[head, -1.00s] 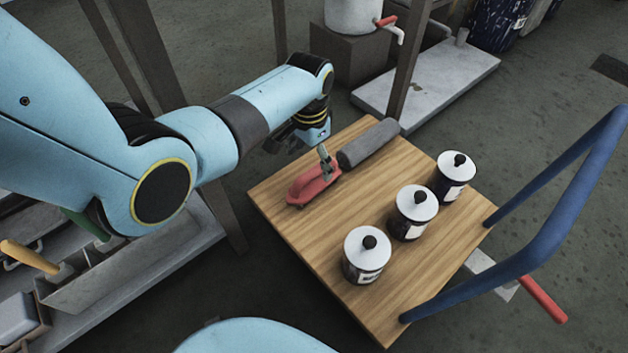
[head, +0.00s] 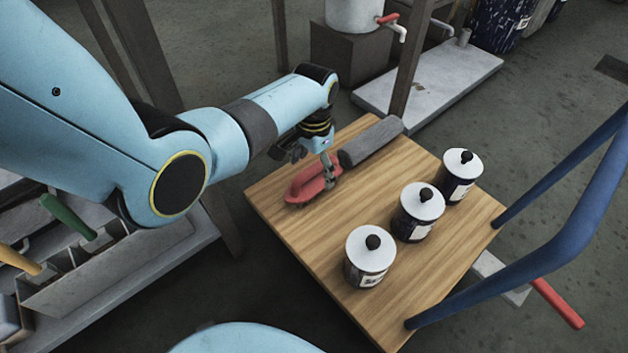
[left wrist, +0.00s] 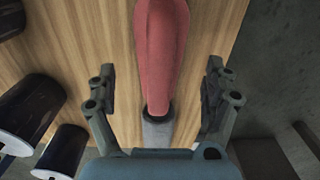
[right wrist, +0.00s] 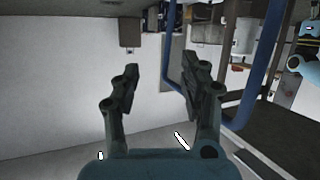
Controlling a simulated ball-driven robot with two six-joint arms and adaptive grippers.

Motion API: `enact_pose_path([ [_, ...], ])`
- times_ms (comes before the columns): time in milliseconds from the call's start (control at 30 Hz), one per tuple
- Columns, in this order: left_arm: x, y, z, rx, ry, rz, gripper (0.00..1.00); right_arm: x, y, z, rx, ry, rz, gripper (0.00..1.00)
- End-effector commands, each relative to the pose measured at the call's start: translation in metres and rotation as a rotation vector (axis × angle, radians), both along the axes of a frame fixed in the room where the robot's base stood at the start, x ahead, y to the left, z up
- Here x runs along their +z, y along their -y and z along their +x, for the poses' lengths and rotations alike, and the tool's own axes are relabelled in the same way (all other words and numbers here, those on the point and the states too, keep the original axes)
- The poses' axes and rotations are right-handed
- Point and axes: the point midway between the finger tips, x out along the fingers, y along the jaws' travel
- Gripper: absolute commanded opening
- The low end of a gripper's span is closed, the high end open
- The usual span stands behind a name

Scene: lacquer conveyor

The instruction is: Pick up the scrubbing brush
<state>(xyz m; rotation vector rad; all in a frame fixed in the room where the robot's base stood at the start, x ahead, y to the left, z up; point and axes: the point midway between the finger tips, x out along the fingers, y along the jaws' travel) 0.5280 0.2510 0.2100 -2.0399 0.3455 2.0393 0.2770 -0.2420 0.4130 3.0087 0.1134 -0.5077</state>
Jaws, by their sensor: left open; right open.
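The scrubbing brush, as I take it, is the red, long-bodied thing (head: 306,186) lying on the wooden cart top. In the left wrist view its red body (left wrist: 161,45) runs between my fingers and narrows toward the palm, with a grey piece below. My left gripper (head: 310,162) is open over the brush's far end. Its fingers stand on either side of the brush, with gaps showing in the left wrist view (left wrist: 160,78). My right gripper (right wrist: 160,80) is open and empty, away from the cart, and cannot be made out in the head view.
The wooden cart top (head: 310,245) also holds a dark grey block (head: 371,141) just beyond the brush, and several white-lidded jars (head: 370,255) along its right side. A blue rail (head: 560,230) stands at the right. A tool tray (head: 100,270) lies at left.

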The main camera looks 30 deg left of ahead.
Motion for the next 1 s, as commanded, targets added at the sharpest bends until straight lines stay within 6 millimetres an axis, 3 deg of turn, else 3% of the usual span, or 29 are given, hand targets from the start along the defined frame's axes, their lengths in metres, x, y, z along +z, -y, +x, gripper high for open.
enact_pose_path([
  [500, -0.02, 0.0, -0.001, 0.0, -0.002, 0.0, 0.85, 0.102, -0.011, 0.063, 0.051, 0.452, -0.001, 0.44],
  [733, -0.029, 0.0, -0.001, 0.0, -0.002, 0.0, 0.85, 0.156, -0.017, 0.075, 0.079, 0.68, -0.001, 0.44],
  [1000, -0.043, 0.0, -0.002, 0.0, -0.003, 0.0, 0.85, 0.221, -0.025, 0.072, 0.118, 0.97, -0.003, 0.44],
])
